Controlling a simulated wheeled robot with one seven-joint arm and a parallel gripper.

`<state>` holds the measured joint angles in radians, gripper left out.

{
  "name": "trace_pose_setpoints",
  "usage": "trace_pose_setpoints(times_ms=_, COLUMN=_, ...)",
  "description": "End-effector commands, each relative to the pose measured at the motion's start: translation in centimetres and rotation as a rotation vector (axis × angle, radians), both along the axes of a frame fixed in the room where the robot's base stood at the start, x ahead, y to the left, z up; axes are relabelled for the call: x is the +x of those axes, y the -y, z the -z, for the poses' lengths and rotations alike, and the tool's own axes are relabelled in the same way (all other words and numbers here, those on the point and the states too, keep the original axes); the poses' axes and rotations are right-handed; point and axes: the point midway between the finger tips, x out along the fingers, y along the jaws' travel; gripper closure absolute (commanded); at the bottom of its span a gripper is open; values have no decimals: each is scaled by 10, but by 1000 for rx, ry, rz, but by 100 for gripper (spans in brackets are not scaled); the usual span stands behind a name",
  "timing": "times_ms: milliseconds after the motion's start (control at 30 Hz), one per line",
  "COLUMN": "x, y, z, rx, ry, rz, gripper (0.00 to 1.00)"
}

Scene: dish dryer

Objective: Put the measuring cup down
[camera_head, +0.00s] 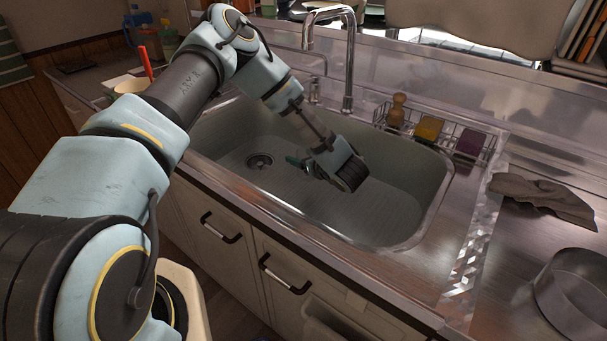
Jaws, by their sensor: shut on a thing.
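My gripper (304,165) is low inside the sink basin (385,205), right of the drain, with its fingers pointing left. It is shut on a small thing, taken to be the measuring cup. Only a little dark and greenish detail shows at the fingertips, so the cup's shape and tilt cannot be made out. I cannot tell whether it touches the basin floor.
The drain (260,161) lies left of my gripper. The faucet (349,60) rises behind the basin. A wire rack (447,136) with a brush and sponges stands at the back right. A grey cloth (540,195) and a round metal pan (580,295) lie on the right counter.

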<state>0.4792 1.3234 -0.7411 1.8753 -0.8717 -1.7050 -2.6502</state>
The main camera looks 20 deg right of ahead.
Motion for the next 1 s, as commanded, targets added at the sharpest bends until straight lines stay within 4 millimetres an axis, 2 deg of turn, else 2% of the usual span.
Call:
trace_pose_setpoints(times_ms=467, x=0, y=0, z=51, rx=1, ry=0, rz=1, gripper=84)
trace_pose_setpoints(times_ms=833, x=1, y=0, z=57, rx=0, ry=1, rz=1, gripper=84)
trace_pose_setpoints(times_ms=867, x=1, y=0, z=55, rx=0, ry=1, rz=1, gripper=24)
trace_pose_setpoints(times_ms=1000, x=1, y=0, z=55, rx=0, ry=1, rz=1, gripper=9)
